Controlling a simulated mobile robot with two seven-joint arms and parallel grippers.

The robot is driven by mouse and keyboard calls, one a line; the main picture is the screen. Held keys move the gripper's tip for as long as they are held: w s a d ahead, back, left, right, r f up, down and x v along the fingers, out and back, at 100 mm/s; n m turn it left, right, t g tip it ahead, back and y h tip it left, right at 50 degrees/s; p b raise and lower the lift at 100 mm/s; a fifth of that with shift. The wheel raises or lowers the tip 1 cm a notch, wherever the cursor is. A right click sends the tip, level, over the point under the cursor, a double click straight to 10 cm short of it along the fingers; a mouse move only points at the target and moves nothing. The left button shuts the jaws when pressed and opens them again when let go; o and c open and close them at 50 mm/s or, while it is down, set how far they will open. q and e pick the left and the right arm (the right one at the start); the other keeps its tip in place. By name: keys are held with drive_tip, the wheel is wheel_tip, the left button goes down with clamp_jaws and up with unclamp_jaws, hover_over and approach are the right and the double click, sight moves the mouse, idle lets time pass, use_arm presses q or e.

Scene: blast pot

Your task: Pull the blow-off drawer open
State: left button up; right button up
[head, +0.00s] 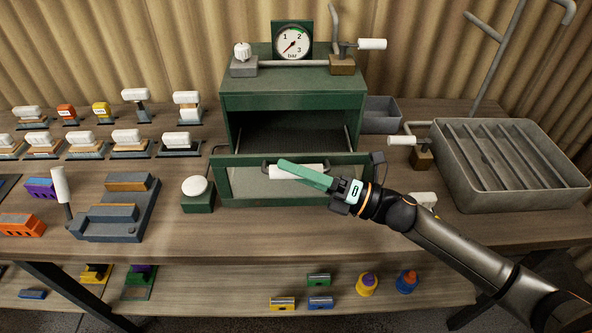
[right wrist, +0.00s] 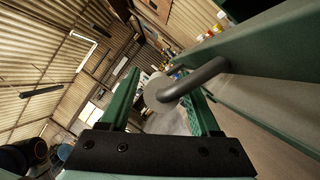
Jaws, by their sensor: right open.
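The blow-off drawer has a green-framed front (head: 235,185) low on the green cabinet (head: 290,101). This front stands forward of the cabinet, with a dark opening visible above and behind it. Its handle is a white bar (head: 312,173) on dark brackets. My right gripper (head: 284,165) reaches in from the right, its green fingers lying over the handle and hiding part of it. In the right wrist view the fingers are apart, with the pale handle end (right wrist: 157,92) and its dark bracket (right wrist: 195,80) showing between them. My left gripper is not in view.
A pressure gauge (head: 292,42) and valves sit on top of the cabinet. A round white button (head: 195,187) on a green base stands left of the drawer. A grey slotted tray (head: 455,192) is at right. Several small blocks fill the left of the table.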

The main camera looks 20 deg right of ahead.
drive_tip(key=shift+s+d+f, duration=0.2)
drive_tip(key=shift+s+d, duration=0.05)
drive_tip(key=shift+d, duration=0.15)
drive_tip(key=b+v, duration=0.3)
drive_tip(key=v, duration=0.8)
drive_tip(key=shift+s+d, duration=0.2)
